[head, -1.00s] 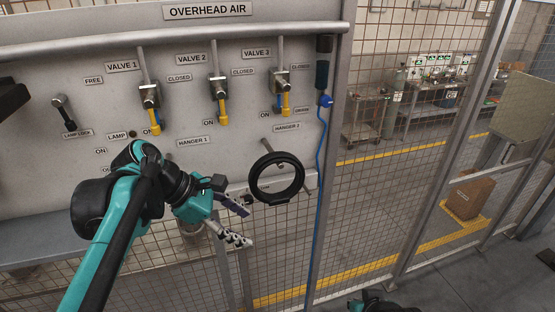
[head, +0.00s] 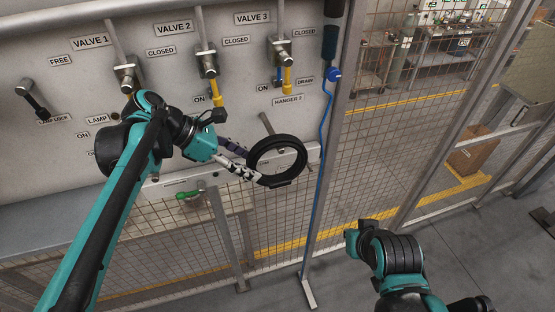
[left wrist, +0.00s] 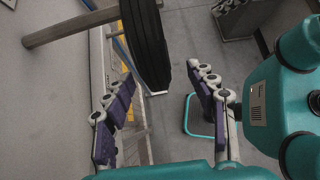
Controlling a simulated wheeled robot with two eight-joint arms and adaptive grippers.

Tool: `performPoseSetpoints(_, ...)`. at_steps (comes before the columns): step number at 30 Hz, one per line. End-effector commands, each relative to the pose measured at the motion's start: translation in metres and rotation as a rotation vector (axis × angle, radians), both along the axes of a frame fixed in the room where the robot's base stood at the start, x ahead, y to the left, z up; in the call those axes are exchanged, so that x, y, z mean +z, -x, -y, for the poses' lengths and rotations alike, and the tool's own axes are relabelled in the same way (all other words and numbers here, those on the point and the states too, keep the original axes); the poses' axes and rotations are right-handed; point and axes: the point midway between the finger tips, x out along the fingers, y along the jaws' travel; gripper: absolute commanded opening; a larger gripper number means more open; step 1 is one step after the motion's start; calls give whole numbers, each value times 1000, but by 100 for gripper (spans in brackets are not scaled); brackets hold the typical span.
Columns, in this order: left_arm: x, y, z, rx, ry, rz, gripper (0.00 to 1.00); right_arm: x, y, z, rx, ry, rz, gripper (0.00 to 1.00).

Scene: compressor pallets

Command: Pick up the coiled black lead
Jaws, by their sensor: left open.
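The coiled black lead (head: 303,155) hangs as a ring on a peg of the grey panel, at HANGER 2. My left gripper (head: 253,167) is at the lower left side of the ring, with its fingers apart. One finger overlaps the bottom of the ring in the head view; I cannot tell whether it touches. In the left wrist view the coil (left wrist: 147,45) shows nearly edge-on, just ahead of and between the open fingers (left wrist: 160,78). My right arm shows at the bottom right of the head view, but its gripper is not seen.
The peg (left wrist: 70,26) runs from the panel to the coil. A blue hose (head: 321,150) hangs to its right, beside a fence post. Valves with yellow handles (head: 287,78) sit above. A green-handled item (head: 190,195) lies below the gripper. Mesh fence surrounds the lower area.

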Motion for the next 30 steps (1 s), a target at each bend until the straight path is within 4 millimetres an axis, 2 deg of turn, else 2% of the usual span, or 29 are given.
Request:
performPoseSetpoints(3,-20,-1,4,-2,0,1,57,4,0,0,0,0,0,0)
performPoseSetpoints(11,-35,-4,21,-2,0,1,57,7,0,0,0,0,0,0)
performPoseSetpoints(19,-62,-9,48,-3,0,1,57,14,0,0,0,0,0,0)
performPoseSetpoints(29,-68,-10,52,-1,0,1,57,14,0,0,0,0,0,0)
performPoseSetpoints(30,-68,-10,52,-1,0,1,46,14,0,0,0,0,0,0)
